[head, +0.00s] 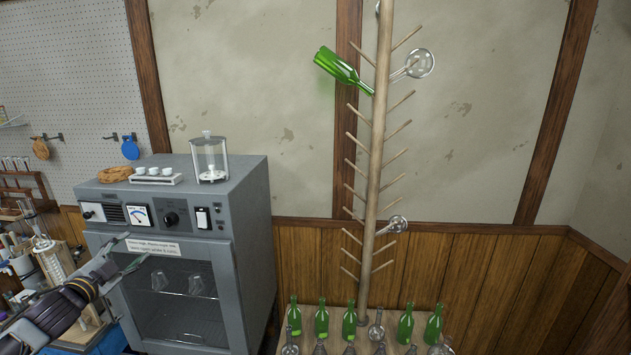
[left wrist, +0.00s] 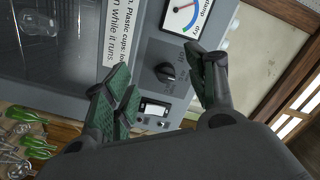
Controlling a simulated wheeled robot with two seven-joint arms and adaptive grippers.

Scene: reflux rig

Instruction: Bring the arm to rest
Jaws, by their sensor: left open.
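My left arm comes in from the lower left of the head view. Its gripper (head: 129,251) is in front of the upper left part of the grey oven cabinet (head: 253,215), near the white label above the glass door. In the left wrist view the two green-padded fingers (left wrist: 165,75) stand apart with nothing between them. Behind them are the cabinet's dial (left wrist: 166,72), gauge (left wrist: 186,14) and switch. I cannot tell how close the fingers are to the panel. My right gripper is not in view.
A wooden drying rack (head: 376,165) holds a green bottle (head: 337,66) and glass flasks. Several green bottles (head: 349,322) and flasks stand at its foot. A glass jar (head: 209,158) and a small tray of cups (head: 155,178) stand on the cabinet. Cluttered glassware lies at the left.

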